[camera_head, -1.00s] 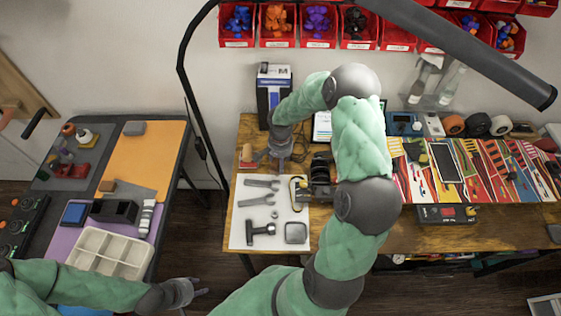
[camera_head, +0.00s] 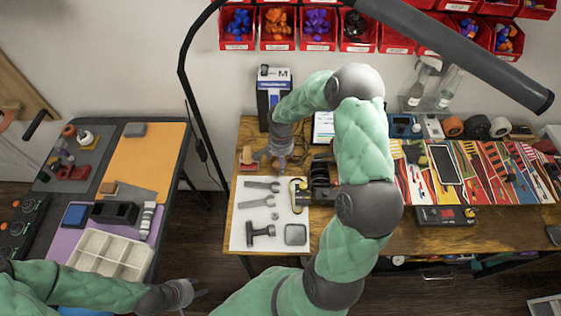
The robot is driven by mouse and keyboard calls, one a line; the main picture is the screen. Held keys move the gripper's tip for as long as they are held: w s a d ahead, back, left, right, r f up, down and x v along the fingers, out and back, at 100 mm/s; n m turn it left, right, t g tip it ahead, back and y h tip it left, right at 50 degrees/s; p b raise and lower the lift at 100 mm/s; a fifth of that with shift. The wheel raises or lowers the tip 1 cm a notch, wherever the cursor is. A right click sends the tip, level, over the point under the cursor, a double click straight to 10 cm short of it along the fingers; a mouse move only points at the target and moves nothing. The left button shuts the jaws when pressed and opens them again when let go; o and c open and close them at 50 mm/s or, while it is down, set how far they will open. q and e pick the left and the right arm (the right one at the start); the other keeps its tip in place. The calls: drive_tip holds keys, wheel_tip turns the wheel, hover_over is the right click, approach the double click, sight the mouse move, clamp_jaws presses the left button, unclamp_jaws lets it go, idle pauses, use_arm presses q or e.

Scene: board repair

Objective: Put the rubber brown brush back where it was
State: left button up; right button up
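A small reddish-brown item (camera_head: 248,156), which looks like the rubber brown brush, lies at the left back of the wooden workbench (camera_head: 350,235). My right gripper (camera_head: 270,163) is just to its right, low over the bench, with its fingers spread and nothing seen between them. Whether a finger touches the item is too small to tell. My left gripper (camera_head: 198,292) is open and empty at the bottom of the view, over the floor between the two tables.
A white mat (camera_head: 240,219) with wrenches and a hammer lies in front of the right gripper. A blue-and-white box (camera_head: 271,88) stands behind it.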

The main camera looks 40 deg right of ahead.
wheel_tip(320, 180, up, 10)
drive_tip(key=p, duration=0.2)
drive_tip(key=shift+a, duration=0.1)
idle(0.3)
